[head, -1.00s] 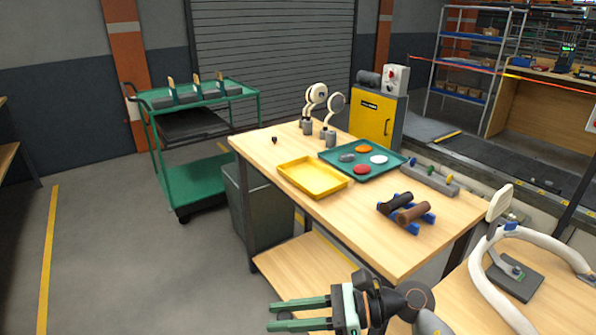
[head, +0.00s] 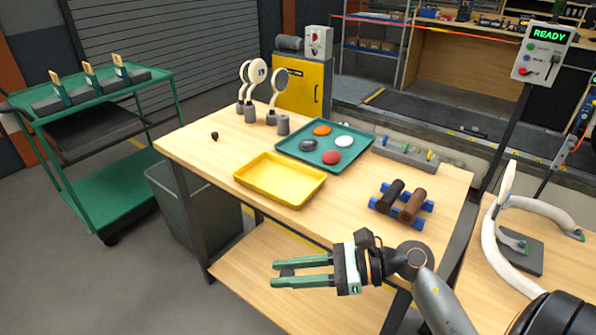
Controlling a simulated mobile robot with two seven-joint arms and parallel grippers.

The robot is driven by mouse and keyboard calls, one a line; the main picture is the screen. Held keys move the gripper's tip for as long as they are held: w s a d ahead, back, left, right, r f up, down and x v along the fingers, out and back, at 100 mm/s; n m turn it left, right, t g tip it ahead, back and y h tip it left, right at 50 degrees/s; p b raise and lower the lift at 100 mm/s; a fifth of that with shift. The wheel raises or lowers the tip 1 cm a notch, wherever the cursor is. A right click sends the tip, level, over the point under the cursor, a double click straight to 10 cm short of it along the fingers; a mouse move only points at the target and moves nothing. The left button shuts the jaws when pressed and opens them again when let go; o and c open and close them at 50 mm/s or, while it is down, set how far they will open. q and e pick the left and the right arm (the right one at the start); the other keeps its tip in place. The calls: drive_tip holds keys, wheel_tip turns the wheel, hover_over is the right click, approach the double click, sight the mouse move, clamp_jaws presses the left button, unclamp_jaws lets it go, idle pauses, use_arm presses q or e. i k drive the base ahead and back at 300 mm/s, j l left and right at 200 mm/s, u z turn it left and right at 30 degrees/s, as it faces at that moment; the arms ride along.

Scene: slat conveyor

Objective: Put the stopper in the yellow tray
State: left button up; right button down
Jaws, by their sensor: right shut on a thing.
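The yellow tray (head: 280,181) lies empty on the wooden table, near its front left edge. My right gripper (head: 276,273) is in front of the table, nearer to me and lower in the picture than the tray, with its fingers pointing left. It is shut on a small dark thing (head: 287,271), mostly hidden between the fingers; I cannot tell whether this is the stopper. Another small dark object (head: 214,135) stands on the table, left of and behind the tray. My left gripper is not in view.
A teal tray (head: 296,152) with several coloured discs sits behind the yellow tray. Round-headed stands (head: 282,124) are at the back. Dark and brown rollers (head: 411,205) on blue supports are to the right. A grey bin (head: 185,200) and green cart (head: 130,172) are left.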

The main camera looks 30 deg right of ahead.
sight(296, 189)
drive_tip(key=i+j+z, duration=0.15)
drive_tip(key=i+z, duration=0.25)
drive_tip(key=i+j+z, duration=0.6)
drive_tip(key=z, duration=0.2)
